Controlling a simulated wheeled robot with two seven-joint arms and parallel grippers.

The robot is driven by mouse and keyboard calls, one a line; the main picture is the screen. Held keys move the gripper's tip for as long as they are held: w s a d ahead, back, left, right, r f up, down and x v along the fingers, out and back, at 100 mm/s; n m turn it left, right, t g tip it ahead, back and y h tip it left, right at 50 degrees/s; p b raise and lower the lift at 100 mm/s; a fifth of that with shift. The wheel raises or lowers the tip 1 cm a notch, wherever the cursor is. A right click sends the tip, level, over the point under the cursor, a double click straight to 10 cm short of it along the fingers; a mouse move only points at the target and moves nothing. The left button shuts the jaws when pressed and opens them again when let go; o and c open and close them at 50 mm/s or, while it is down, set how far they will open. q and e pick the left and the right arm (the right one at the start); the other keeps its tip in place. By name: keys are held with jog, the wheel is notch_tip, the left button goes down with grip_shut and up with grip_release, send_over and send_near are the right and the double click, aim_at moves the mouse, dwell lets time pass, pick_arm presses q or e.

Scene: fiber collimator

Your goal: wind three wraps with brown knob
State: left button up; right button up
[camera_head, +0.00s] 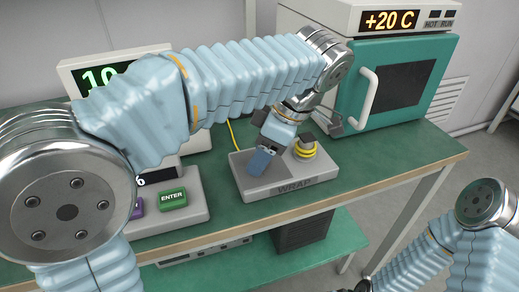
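The grey WRAP unit (318,183) sits on the green bench. A spool with yellow fiber (305,150) around it stands on the unit's right part, with a dark top. My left gripper (262,162) reaches down over the unit's left part, beside the spool. I cannot make out a brown knob.
A keypad unit with a green ENTER key (173,198) and a purple key (137,209) stands left of the WRAP unit. A display (92,76) is partly behind my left arm. A teal oven (398,85) reading +20 C stands at the back right. Bench (412,150) is clear at right.

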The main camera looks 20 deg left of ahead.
pick_arm(q)
jog(key=c, duration=0.9)
jog(key=shift+o, duration=0.2)
jog(key=shift+m, duration=0.4)
